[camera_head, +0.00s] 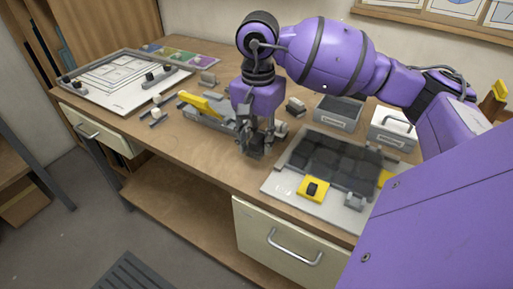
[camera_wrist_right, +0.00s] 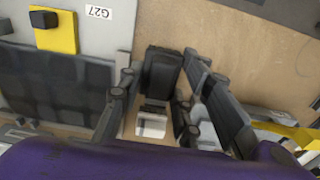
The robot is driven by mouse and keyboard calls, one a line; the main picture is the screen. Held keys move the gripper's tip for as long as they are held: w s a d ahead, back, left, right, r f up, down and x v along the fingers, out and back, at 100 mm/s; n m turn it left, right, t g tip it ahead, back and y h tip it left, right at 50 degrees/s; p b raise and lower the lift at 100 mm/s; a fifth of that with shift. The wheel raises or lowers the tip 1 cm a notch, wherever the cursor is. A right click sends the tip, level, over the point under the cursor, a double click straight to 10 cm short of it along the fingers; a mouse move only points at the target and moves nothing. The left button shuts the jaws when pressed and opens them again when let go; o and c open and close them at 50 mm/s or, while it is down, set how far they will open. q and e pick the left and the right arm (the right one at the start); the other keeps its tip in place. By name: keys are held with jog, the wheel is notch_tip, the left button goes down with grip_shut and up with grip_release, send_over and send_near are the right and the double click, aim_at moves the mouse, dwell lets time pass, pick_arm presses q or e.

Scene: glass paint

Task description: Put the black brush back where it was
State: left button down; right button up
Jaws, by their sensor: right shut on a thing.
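My right gripper (camera_head: 258,138) is over the middle of the bench, close to its front edge. It is shut on a dark block-shaped thing, which I take to be the black brush (camera_wrist_right: 161,72). In the right wrist view the brush shows between the fingers of the gripper (camera_wrist_right: 152,108). In the head view the fingers partly hide it, and I cannot tell whether it touches the bench. A pale block (camera_wrist_right: 151,125) shows beyond the fingers in the wrist view. My left gripper is not in view.
A grey rack with a yellow piece (camera_head: 203,103) lies just left of the gripper. A panel with dark tiles (camera_head: 330,160) and a yellow block (camera_head: 313,188) lies to the right. Grey bins (camera_head: 339,112) stand behind. A white drawing board (camera_head: 120,80) is at far left.

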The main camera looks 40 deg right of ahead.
aim_at(256, 150)
jog(key=shift+w+f, duration=0.4)
jog(key=shift+w+d+f, duration=0.1)
jog(key=shift+w+f, duration=0.05)
jog(key=shift+f, duration=0.8)
jog(key=shift+w+d+f, duration=0.1)
jog(key=shift+f, duration=0.85)
jog(key=shift+f, duration=0.2)
jog(key=o, duration=1.1)
jog(key=shift+r, duration=0.1)
notch_tip(256, 150, up, 12)
jog(key=shift+r, duration=0.15)
